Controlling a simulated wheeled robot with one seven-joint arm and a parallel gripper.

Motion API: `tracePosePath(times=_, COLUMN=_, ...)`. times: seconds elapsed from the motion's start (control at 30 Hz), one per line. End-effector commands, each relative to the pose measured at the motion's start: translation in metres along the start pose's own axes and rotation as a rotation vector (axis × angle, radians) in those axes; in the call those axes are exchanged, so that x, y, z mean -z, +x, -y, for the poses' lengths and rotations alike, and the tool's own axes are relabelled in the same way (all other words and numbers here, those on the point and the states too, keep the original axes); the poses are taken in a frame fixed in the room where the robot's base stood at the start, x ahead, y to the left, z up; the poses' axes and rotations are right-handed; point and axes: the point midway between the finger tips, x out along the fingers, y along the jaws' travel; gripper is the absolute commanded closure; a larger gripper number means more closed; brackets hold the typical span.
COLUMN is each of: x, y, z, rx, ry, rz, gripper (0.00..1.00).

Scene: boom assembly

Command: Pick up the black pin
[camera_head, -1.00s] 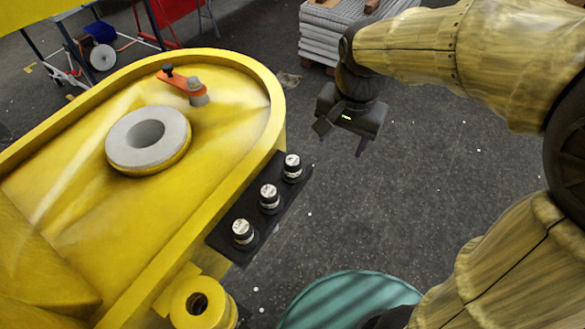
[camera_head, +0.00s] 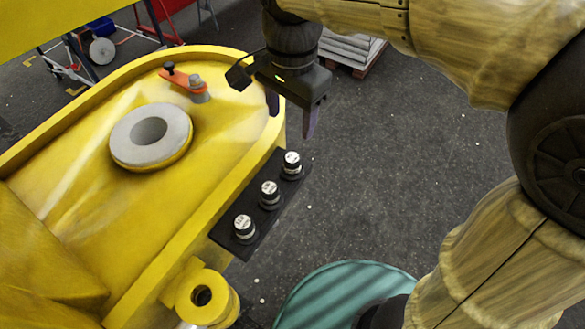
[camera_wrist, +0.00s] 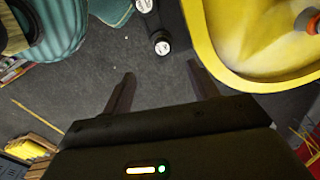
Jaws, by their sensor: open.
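Three black pins with pale, marked tops stand upright in a row on a black plate (camera_head: 222,240) beside the yellow boom part: the far pin (camera_head: 291,164), the middle pin (camera_head: 269,195) and the near pin (camera_head: 244,228). My gripper (camera_head: 291,116) is open and empty, its fingers pointing down, above and beyond the far pin and apart from it. In the wrist view my gripper (camera_wrist: 161,72) shows both fingers spread, with one pin (camera_wrist: 161,43) past the fingertips and another pin (camera_wrist: 143,6) at the top edge.
The yellow boom part (camera_head: 70,200) has a raised rim, a grey ring (camera_head: 150,137) and an orange lever (camera_head: 183,82) with a small black knob. A teal round object (camera_head: 345,290) stands at the bottom. The grey floor right of the plate is clear.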

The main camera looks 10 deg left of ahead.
Motion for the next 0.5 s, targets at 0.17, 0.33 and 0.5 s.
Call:
tracePosePath(times=0.17, x=0.000, y=0.031, z=-0.001, rx=-0.007, ry=-0.001, rz=0.002, gripper=0.41)
tracePosePath(times=0.33, x=0.000, y=0.061, z=-0.001, rx=-0.006, ry=-0.001, rz=0.001, gripper=0.41)
tracePosePath(times=0.5, x=0.001, y=0.086, z=0.000, rx=-0.004, ry=0.000, rz=0.001, gripper=0.41)
